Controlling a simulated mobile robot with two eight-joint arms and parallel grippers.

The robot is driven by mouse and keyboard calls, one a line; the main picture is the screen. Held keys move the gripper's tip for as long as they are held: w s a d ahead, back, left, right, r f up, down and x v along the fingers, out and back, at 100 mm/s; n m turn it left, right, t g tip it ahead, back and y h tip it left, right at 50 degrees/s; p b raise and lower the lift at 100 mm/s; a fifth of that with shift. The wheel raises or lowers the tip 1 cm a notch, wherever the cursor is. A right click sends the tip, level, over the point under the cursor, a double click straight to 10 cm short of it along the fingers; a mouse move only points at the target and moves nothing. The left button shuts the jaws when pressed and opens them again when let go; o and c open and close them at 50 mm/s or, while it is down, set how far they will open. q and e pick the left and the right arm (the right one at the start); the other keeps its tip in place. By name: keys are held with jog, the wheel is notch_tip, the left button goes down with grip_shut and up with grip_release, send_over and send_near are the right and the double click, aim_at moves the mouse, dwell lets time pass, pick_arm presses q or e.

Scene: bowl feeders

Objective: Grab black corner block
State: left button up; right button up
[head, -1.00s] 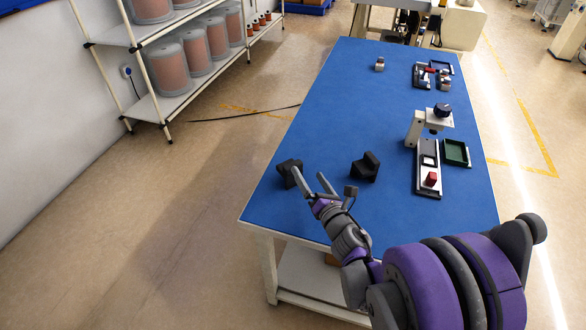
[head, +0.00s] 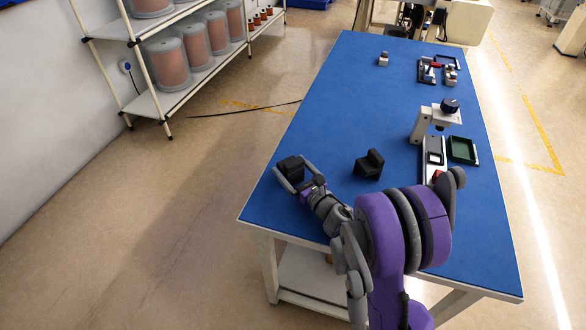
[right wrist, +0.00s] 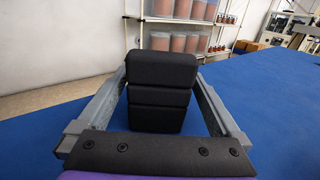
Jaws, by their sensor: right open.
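A black corner block (head: 291,167) stands near the left edge of the blue table. My right gripper (head: 292,174) is open around it, one finger on each side. In the right wrist view the black block (right wrist: 161,90) stands between the two fingers (right wrist: 160,100), with gaps visible on both sides. A second black corner block (head: 369,164), with a stepped shape, sits on the table to the right of my gripper. My left gripper is not in view.
The blue table (head: 345,110) is clear around the blocks. A press-like fixture (head: 421,122) and a green tray (head: 463,150) stand on its right side. Small parts (head: 437,70) lie at the far end. A shelf (head: 165,100) with spools stands at the left.

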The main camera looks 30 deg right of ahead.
jog(key=w, duration=0.3)
jog(key=shift+a, duration=0.1)
jog(key=c, duration=1.2)
